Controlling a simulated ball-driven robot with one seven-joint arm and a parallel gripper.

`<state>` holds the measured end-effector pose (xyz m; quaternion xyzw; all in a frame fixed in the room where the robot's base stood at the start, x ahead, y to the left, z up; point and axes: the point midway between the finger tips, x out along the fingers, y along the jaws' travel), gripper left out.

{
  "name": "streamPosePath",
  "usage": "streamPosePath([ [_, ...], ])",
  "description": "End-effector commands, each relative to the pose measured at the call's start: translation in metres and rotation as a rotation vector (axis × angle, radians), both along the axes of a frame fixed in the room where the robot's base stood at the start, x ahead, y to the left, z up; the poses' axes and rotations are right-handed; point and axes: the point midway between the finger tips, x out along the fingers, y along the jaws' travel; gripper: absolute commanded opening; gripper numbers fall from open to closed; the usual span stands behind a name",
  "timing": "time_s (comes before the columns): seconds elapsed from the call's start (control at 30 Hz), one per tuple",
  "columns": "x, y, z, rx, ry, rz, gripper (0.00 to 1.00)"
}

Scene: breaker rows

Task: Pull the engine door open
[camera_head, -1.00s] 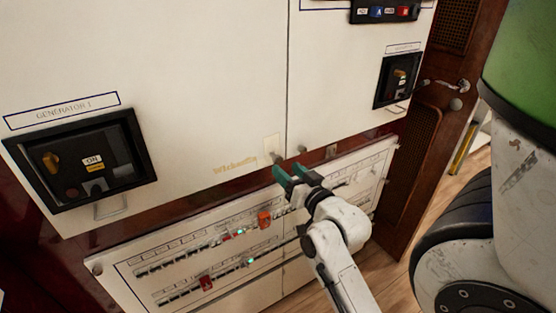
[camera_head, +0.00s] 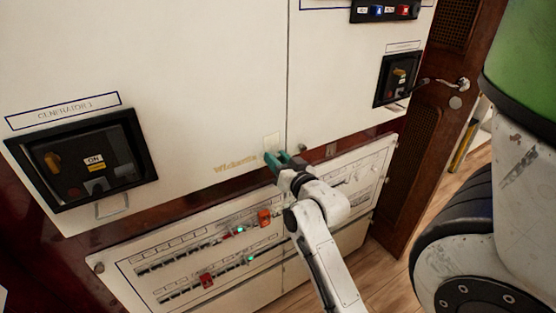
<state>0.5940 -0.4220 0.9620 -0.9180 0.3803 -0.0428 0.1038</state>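No label in view reads "engine", so I cannot tell for sure which door is the engine door. Two large white cabinet doors (camera_head: 200,60) meet at a vertical seam above the breaker panel, and both look shut. A small round knob (camera_head: 302,159) sits low on the right-hand one. My gripper (camera_head: 277,159) has green fingertips and is at the lower edge of the doors, just left of the seam. Its fingertips hide the left knob. A narrow gap shows between the fingers, but whether they hold the knob is hidden.
The white breaker panel (camera_head: 330,215) lies below, under my arm. A black generator switch box (camera_head: 85,160) is at the left, another (camera_head: 397,77) at the right. A brown door (camera_head: 418,150) with a metal handle stands right, with wooden floor (camera_head: 375,275) in front.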

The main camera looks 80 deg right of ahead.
Motion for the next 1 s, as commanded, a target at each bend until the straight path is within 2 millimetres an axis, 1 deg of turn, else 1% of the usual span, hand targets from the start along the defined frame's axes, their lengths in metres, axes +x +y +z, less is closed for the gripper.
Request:
streamPosePath([
  [0.03,0.0000,0.0001,0.0000,0.000,0.000,0.000,0.31],
  [0.3,-0.0001,0.0001,0.0000,0.000,0.000,0.000,0.05],
  [0.37,-0.0001,0.0001,0.0000,0.000,0.000,0.000,0.00],
  [1.0,0.0000,0.0002,-0.0002,0.000,0.000,0.000,0.00],
])
